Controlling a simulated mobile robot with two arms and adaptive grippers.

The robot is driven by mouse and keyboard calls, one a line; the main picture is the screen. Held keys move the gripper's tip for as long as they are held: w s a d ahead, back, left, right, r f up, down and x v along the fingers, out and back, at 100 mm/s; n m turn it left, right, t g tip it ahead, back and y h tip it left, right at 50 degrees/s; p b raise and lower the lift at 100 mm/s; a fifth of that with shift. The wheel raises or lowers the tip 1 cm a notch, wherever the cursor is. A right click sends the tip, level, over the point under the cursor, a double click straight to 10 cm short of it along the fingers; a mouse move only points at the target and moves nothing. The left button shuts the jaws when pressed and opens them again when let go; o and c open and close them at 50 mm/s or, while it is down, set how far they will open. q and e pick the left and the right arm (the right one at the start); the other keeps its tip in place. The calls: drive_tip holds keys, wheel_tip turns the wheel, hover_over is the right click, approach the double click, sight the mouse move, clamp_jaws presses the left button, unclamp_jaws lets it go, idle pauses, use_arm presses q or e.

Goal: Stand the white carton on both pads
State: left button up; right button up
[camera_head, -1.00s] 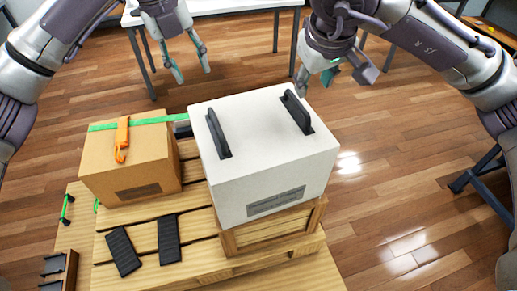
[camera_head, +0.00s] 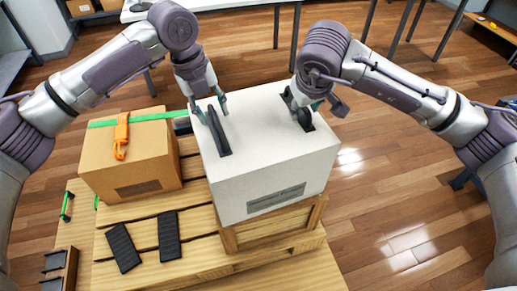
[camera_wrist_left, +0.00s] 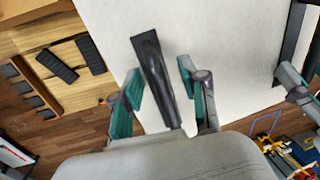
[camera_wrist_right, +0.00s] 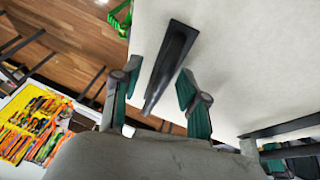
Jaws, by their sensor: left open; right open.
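The white carton (camera_head: 265,175) stands upright on a wooden crate (camera_head: 270,230) at the pallet's right side. It has two black handles on top. My left gripper (camera_head: 208,112) is open, with its fingers on either side of the left handle (camera_head: 219,132); the left wrist view shows this handle (camera_wrist_left: 155,75) between the fingers. My right gripper (camera_head: 303,104) is open around the right handle (camera_head: 297,112), which shows between the fingers in the right wrist view (camera_wrist_right: 170,65). The two black pads (camera_head: 123,248) (camera_head: 169,237) lie bare and apart on the pallet slats, left of the crate.
A brown carton (camera_head: 130,160) with a green strap and orange buckle stands behind the pads on the pallet (camera_head: 200,262). A wooden rack (camera_head: 62,270) with black pieces is at the lower left. A white table (camera_head: 215,6) stands behind.

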use_arm(q)
drive_tip(key=shift+f, duration=0.25)
use_arm(e)
drive_tip(key=shift+w+f, duration=0.1)
drive_tip(key=shift+f, duration=0.15)
use_arm(q)
drive_tip(key=shift+s, duration=0.1)
clamp_jaws()
use_arm(e)
clamp_jaws()
use_arm(q)
drive_tip(key=shift+r, duration=0.15)
use_arm(e)
drive_tip(key=shift+r, duration=0.15)
